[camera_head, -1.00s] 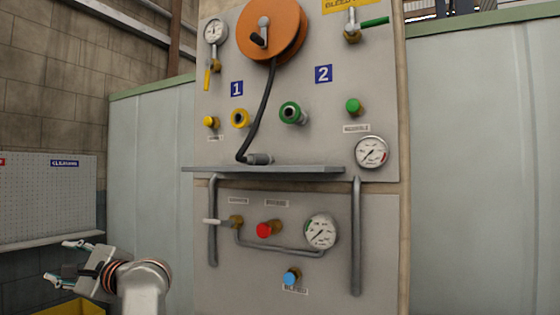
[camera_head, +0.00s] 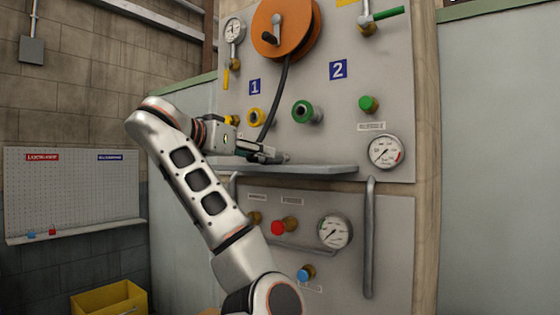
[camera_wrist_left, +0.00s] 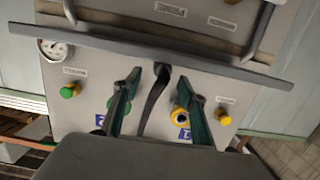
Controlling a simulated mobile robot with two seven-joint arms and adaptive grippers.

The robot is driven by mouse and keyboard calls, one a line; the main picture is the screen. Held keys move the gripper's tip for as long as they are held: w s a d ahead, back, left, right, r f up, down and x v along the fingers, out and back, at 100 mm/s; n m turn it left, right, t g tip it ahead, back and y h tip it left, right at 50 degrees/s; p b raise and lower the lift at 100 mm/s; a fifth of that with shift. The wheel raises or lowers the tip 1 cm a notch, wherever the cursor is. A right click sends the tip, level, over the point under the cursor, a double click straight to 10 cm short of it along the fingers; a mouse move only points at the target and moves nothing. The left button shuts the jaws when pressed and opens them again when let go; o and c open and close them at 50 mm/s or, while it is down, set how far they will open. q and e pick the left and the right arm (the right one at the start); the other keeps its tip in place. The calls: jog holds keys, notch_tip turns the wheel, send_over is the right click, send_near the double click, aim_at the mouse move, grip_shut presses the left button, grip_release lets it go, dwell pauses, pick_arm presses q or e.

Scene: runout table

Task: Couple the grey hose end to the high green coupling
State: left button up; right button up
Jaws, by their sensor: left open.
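The grey hose end (camera_head: 281,157) lies on the narrow shelf (camera_head: 310,169), on the black hose (camera_head: 279,95) that hangs from the orange reel. My left gripper (camera_head: 264,153) is at the shelf, right by the hose end and partly covering it. In the left wrist view its two fingers (camera_wrist_left: 161,72) are spread, with the hose (camera_wrist_left: 152,104) running between them; I cannot tell if either finger touches it. The high green coupling (camera_head: 305,112) is on the panel above and right of the gripper, with nothing on it. It is partly behind a finger in the wrist view.
A yellow coupling (camera_head: 256,117) sits just above my gripper. A green knob (camera_head: 368,104) and a gauge (camera_head: 386,152) are to the right. Below the shelf are a red knob (camera_head: 278,227), another gauge (camera_head: 335,231) and pipes. Space before the panel's right side is clear.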

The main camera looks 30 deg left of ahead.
pick_arm(q)
jog(key=shift+w+d+r, duration=0.1)
jog(key=shift+w, duration=0.15)
jog(key=shift+w+f+p, duration=0.2)
jog(key=shift+w, duration=0.75)
jog(key=shift+w+f+p, duration=0.15)
jog(key=shift+w+f, duration=0.05)
jog(key=shift+w, duration=0.75)
jog(key=shift+w+f+p, duration=0.2)
jog(key=shift+w, duration=0.75)
grip_shut()
